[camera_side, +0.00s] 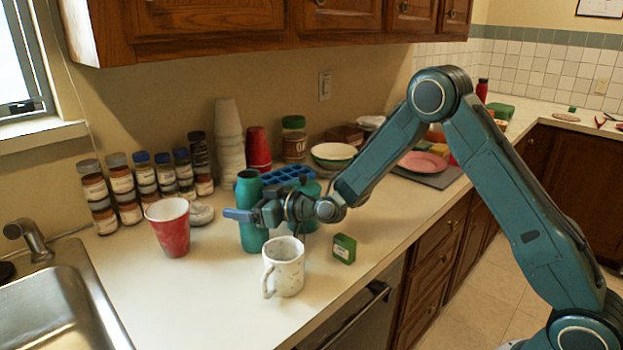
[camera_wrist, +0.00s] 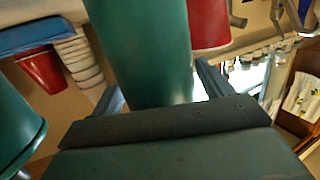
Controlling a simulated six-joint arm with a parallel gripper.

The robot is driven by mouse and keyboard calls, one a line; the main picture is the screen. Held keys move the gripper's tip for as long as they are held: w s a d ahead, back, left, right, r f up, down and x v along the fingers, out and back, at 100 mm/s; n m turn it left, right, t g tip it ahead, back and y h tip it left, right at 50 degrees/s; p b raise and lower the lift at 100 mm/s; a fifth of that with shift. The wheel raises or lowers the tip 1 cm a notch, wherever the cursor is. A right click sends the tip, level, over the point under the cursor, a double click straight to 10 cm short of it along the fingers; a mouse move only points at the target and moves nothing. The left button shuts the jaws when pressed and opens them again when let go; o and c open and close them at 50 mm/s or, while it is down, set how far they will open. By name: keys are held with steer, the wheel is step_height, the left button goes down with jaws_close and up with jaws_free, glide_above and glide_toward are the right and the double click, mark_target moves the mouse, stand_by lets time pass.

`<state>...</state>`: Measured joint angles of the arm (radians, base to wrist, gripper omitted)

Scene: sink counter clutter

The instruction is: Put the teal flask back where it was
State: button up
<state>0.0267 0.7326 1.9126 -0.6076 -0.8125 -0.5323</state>
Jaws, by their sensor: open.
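A tall teal flask (camera_side: 249,185) stands upright on the counter, left of the middle in the side view. My gripper (camera_side: 243,213) comes in level from the right, and one blue finger crosses in front of the flask's body. In the wrist view the flask (camera_wrist: 145,45) rises between the two fingers of my gripper (camera_wrist: 160,90), which are open on either side of it. Whether either finger touches it I cannot tell. A second teal, rounded container (camera_side: 309,188) stands to the right, partly hidden by my wrist; a teal one also shows at the wrist view's left edge (camera_wrist: 15,125).
A white speckled mug (camera_side: 287,270) and a small green box (camera_side: 344,248) stand in front. A red cup (camera_side: 170,230) and several spice jars (camera_side: 123,190) are at the left. A blue tray (camera_side: 287,175) lies behind. Clear counter lies front left, beside the sink (camera_side: 60,310).

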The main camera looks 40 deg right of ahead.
steer(key=v, duration=1.1)
steer(key=shift+s, duration=0.25)
steer(key=shift+d, duration=0.15)
steer(key=s+a+r+n+g, duration=0.35)
steer(key=s+r+g, duration=0.2)
steer(key=s, duration=0.55)
steer(key=s+d+r+m+g+h, duration=0.2)
steer(key=s+d+m+h, duration=0.1)
steer(key=s, duration=0.8)
steer(key=s+d+r+m+g+h, duration=0.2)
steer(key=s+d+m, duration=0.3)
steer(key=s, duration=0.6)
steer(key=shift+s+d+h, duration=0.4)
steer(key=shift+d+h, duration=0.05)
steer(key=shift+h, duration=0.05)
